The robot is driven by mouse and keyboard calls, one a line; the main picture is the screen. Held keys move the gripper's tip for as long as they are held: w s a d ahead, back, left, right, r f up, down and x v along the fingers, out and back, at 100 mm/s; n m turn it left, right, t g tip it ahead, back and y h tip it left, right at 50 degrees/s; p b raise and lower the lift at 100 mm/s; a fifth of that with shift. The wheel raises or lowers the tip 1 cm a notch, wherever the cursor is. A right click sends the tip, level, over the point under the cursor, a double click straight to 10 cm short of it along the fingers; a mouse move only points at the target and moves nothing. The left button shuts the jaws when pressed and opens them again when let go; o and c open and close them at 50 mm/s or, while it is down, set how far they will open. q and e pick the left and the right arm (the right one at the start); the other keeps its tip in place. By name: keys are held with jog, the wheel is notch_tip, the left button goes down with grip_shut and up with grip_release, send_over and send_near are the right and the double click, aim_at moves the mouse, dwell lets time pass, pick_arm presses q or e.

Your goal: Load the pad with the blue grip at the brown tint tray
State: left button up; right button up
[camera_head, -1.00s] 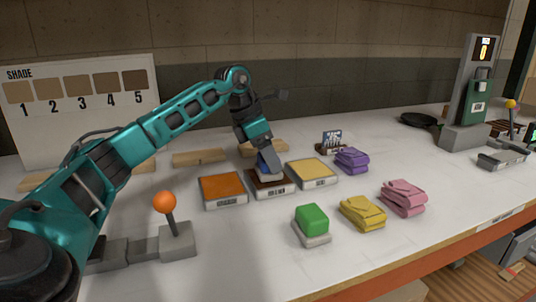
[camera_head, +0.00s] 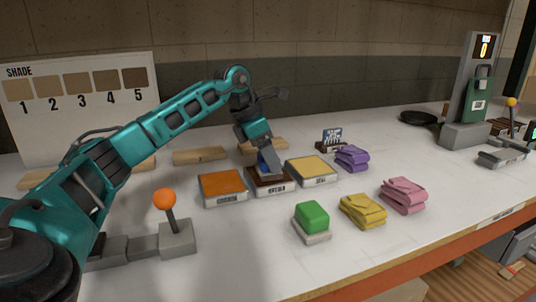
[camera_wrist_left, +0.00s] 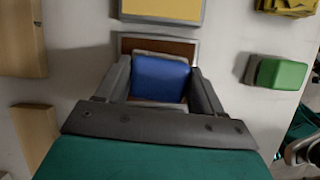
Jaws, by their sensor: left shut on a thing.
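The pad with the blue grip (camera_wrist_left: 162,78) is held between the fingers of my left gripper (camera_head: 268,168). It also shows as a small blue patch in the head view (camera_head: 262,160). The brown tint tray (camera_head: 270,188) is directly below, between the orange tray (camera_head: 222,188) and the yellow tray (camera_head: 311,171). Its brown surface also shows around the pad in the wrist view (camera_wrist_left: 158,46). The pad is at or just above the tray; I cannot tell whether it touches.
A pad with a green grip (camera_head: 312,216) stands in front. Folded yellow (camera_head: 362,211), pink (camera_head: 403,195) and purple (camera_head: 351,158) cloths lie to the right. A lever with an orange knob (camera_head: 164,202) stands front left. Wooden blocks (camera_head: 200,156) lie behind the trays.

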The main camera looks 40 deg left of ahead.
pick_arm(q)
jog(key=shift+f, duration=0.15)
notch_tip(320, 180, up, 2)
jog(key=shift+r+p, duration=0.1)
jog(key=shift+p, duration=1)
jog(key=shift+r+p, duration=0.7)
jog(key=shift+p, duration=0.05)
notch_tip(320, 180, up, 2)
jog(key=shift+p, duration=1)
jog(key=shift+r+p, duration=0.6)
jog(key=shift+p, duration=0.05)
jog(key=shift+r, duration=0.2)
pick_arm(e)
jog(key=shift+h, duration=0.3)
jog(key=d+r, duration=0.1)
jog(key=s+d+r, duration=0.1)
jog(key=r, duration=0.1)
jog(key=shift+s+d+r, duration=0.1)
jog(key=shift+d+r, duration=0.2)
jog(key=shift+s+a+f, duration=0.1)
jog(key=shift+f, duration=0.05)
pick_arm(q)
jog(key=shift+s+d+f, duration=0.1)
pick_arm(e)
jog(key=shift+s, duration=0.15)
